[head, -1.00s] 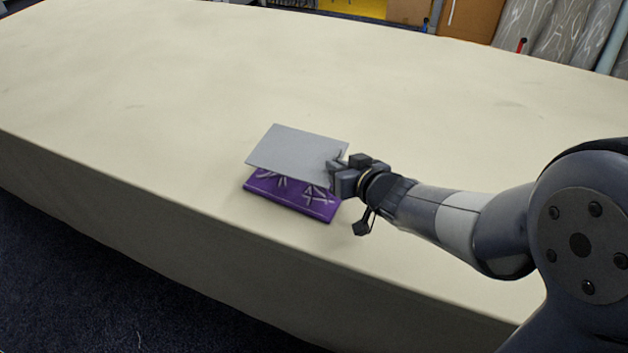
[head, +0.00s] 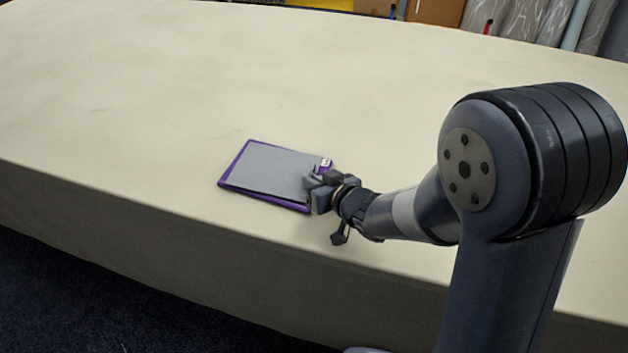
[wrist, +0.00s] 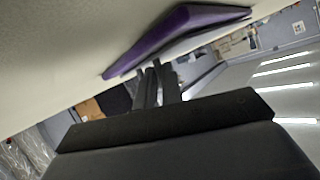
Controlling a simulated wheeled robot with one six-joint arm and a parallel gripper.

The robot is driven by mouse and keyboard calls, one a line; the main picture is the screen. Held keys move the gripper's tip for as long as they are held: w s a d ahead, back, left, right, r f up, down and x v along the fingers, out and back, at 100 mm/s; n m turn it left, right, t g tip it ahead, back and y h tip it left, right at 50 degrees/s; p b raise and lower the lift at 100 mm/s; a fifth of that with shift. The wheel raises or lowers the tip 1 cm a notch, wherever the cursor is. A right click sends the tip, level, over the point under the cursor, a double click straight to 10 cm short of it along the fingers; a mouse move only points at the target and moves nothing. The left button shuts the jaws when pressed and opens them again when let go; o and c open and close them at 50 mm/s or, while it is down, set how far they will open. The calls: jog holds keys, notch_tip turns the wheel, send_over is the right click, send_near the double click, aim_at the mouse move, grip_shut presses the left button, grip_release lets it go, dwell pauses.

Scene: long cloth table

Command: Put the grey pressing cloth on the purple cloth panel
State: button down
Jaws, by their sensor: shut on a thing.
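The grey pressing cloth (head: 265,168) is a flat light-grey sheet lying over the purple cloth panel (head: 229,174) in the head view. Purple shows along the panel's left, front and back edges and at its back right corner, where a small white mark is visible. My gripper (head: 312,188) is at the right edge of the cloth and shut on it. In the wrist view the purple panel (wrist: 165,36) is seen edge-on with the grey cloth (wrist: 190,45) alongside it, near my fingers (wrist: 157,75). Whether the cloth touches the panel everywhere cannot be told.
The long cream cloth table (head: 330,70) is bare around the panel, with wide free room behind and to the left. Its front edge runs close in front of the panel. Rolls of patterned fabric (head: 540,22) and boxes stand beyond the far edge.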

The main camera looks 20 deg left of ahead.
jog(key=c, duration=1.5)
grip_release()
jog(key=shift+c, duration=0.2)
jog(key=shift+r+p, duration=0.2)
jog(key=shift+p, duration=0.1)
jog(key=p+v, duration=0.1)
jog(key=v, duration=1.1)
jog(key=shift+f, duration=0.15)
